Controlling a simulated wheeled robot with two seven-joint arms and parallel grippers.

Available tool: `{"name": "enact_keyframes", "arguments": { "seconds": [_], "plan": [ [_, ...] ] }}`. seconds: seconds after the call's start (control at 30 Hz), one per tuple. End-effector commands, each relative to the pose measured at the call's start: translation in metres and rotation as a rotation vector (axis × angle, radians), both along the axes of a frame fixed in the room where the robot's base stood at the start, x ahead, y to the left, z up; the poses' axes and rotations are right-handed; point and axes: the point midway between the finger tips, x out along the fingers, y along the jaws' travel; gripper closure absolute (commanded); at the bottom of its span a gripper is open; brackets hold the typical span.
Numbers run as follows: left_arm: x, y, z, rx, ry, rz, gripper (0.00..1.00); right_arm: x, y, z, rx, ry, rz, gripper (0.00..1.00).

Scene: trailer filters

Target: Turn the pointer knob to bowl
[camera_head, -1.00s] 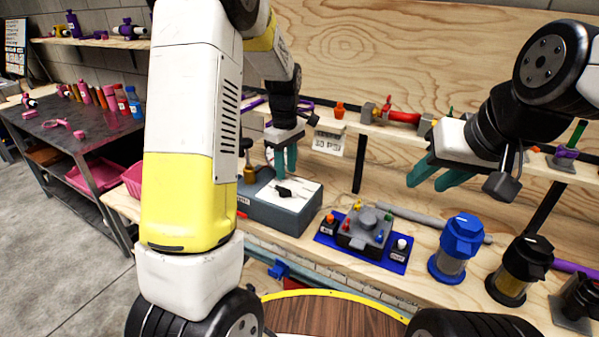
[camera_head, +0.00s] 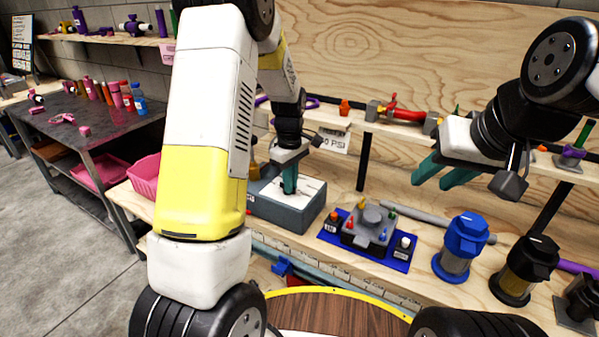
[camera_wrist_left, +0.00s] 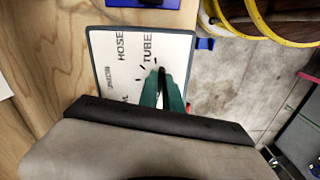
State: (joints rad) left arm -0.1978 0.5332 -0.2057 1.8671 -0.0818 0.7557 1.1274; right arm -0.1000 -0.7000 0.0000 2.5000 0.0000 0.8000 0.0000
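The pointer knob (camera_wrist_left: 161,74) is small and black on the white top of a grey box (camera_head: 287,216). In the left wrist view the white plate (camera_wrist_left: 114,72) reads HOSE and TUBE, with a partly hidden label ending in L lower down. My left gripper (camera_head: 289,190) points down at the plate. Its green fingers (camera_wrist_left: 159,88) are on both sides of the knob and mostly hide it. The pointer's direction and whether both fingers press on it cannot be told. My right gripper (camera_head: 436,178) is open and empty, above the bench at the right.
A blue tray (camera_head: 398,263) with a grey knobbed device stands right of the box. A blue-topped filter (camera_head: 461,246) and a black-topped one (camera_head: 522,270) stand further right. A shelf (camera_head: 375,126) with fittings runs behind. A pink basket (camera_head: 146,176) is at the left.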

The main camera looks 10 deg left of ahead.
Motion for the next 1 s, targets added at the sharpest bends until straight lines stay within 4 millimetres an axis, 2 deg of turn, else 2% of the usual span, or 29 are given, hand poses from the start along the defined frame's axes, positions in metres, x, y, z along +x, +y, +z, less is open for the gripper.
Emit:
{"name": "enact_keyframes", "arguments": {
  "seconds": [0.27, 0.47, 1.0],
  "plan": [
    [0.0, 0.0, 0.0004, -0.001, -0.001, -0.015, 1.0, 0.0, 0.0, 0.0, 0.0, 0.0, 0.0, 0.64],
    [-0.0008, 0.0006, 0.0006, -0.001, -0.001, -0.091, 1.0, 0.0, 0.0, 0.0, 0.0, 0.0, 0.0, 0.64],
    [-0.0041, 0.0042, 0.001, -0.001, -0.002, -0.499, 1.0, 0.0, 0.0, 0.0, 0.0, 0.0, 0.0, 0.64]
  ]
}}
